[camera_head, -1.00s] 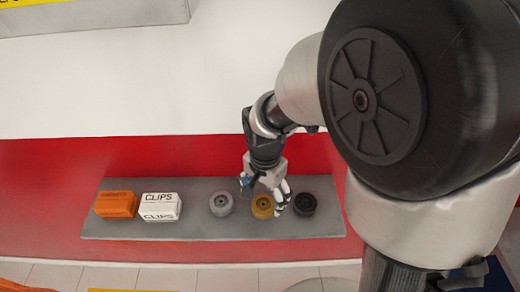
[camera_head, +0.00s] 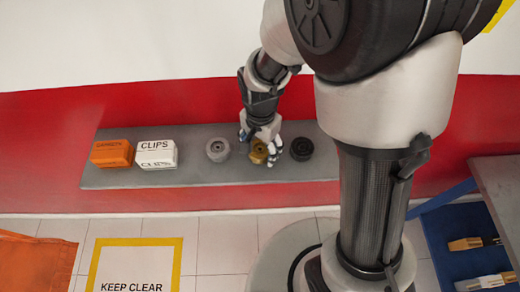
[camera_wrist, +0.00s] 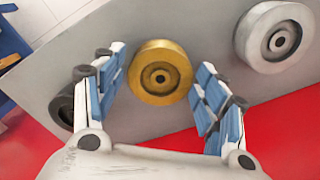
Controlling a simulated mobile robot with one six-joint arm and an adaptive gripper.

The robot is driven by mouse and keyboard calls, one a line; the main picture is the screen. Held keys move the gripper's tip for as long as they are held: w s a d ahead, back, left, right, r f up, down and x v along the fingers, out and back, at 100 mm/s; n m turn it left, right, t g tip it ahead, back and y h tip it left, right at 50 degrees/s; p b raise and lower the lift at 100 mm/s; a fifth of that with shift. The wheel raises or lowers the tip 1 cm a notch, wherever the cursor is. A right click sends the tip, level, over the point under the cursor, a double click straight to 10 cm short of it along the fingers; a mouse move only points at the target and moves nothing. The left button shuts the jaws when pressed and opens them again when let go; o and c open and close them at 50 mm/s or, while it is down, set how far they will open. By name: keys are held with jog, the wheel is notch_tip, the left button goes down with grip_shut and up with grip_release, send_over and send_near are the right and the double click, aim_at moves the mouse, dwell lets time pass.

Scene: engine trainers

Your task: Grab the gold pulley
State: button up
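The gold pulley (camera_head: 259,152) sits on a grey shelf (camera_head: 200,174), between a silver pulley (camera_head: 217,149) on its left and a black pulley (camera_head: 301,149) on its right. My gripper (camera_head: 262,148) is at the gold pulley and hides part of it in the head view. In the wrist view my gripper (camera_wrist: 160,97) is open, its blue-padded fingers on either side of the gold pulley (camera_wrist: 160,72), with small gaps showing. The silver pulley (camera_wrist: 274,37) is clear of the fingers; the black pulley (camera_wrist: 62,106) is partly hidden behind one finger.
An orange box (camera_head: 112,154) and a white CLIPS box (camera_head: 156,154) stand at the shelf's left. A red and white wall (camera_head: 60,115) rises behind. A blue-framed rack (camera_head: 465,240) is at the right. A yellow-bordered KEEP CLEAR floor marking (camera_head: 135,262) lies in front.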

jog(key=c, duration=1.1)
